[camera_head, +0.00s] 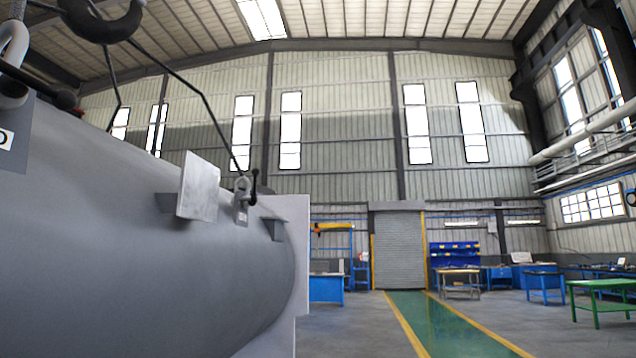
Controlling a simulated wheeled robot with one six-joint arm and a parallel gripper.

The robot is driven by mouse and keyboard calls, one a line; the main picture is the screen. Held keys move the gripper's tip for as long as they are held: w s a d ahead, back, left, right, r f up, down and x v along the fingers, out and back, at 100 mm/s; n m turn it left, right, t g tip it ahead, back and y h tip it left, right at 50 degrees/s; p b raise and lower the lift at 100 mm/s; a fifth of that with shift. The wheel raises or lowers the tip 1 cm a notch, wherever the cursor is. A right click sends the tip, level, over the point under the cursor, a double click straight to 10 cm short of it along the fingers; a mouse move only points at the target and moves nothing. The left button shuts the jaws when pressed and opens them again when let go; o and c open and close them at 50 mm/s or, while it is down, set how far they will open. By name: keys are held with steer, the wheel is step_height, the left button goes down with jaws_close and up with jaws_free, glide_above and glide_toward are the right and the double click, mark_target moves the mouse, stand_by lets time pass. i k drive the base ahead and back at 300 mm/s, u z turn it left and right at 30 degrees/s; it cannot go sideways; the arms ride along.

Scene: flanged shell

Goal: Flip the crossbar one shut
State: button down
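A large grey flanged shell (110,230) fills the left side, its flange (298,250) at the right end. On its top, a small shackle (241,184) sits on a tagged lug (242,213), with a dark upright bar (254,187) beside it. At the left edge a nearer, larger grey shackle (14,45) shows, cut off by the frame. A dark bar with a rounded end (40,85) crosses by it. I cannot tell which bar is the crossbar one, or whether either is shut. My gripper is not in view.
Dark sling lines (205,100) run from a dark ring (100,20) down to the small shackle. A flat grey plate (199,187) stands out from the shell. Beyond it are a green walkway (445,325), workbenches (460,280) and open floor.

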mark_target(256, 172)
steer(key=z, duration=0.85)
steer(key=i, duration=3.3)
steer(key=u, duration=3.35)
